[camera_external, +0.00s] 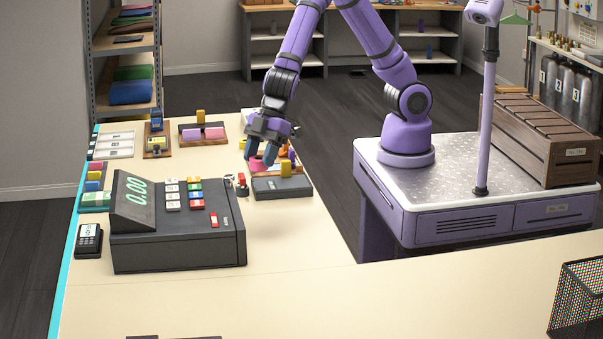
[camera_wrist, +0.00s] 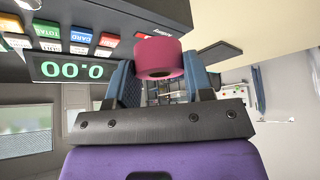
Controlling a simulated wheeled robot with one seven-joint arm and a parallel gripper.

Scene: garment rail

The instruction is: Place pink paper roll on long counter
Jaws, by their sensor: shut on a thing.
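The pink paper roll (camera_external: 256,166) is between the blue fingers of my gripper (camera_external: 262,160), just above the far part of the long counter (camera_external: 290,270). The fingers hide part of the roll in the external view. Whether the roll touches anything below it, I cannot tell.
A dark cash register (camera_external: 180,238) stands left of my gripper, with a card reader (camera_external: 88,240) beside it. A dark grey box (camera_external: 283,187) and small coloured things are close by my gripper. The counter's front stretch is mostly clear. A black mesh basket (camera_external: 577,300) stands far right.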

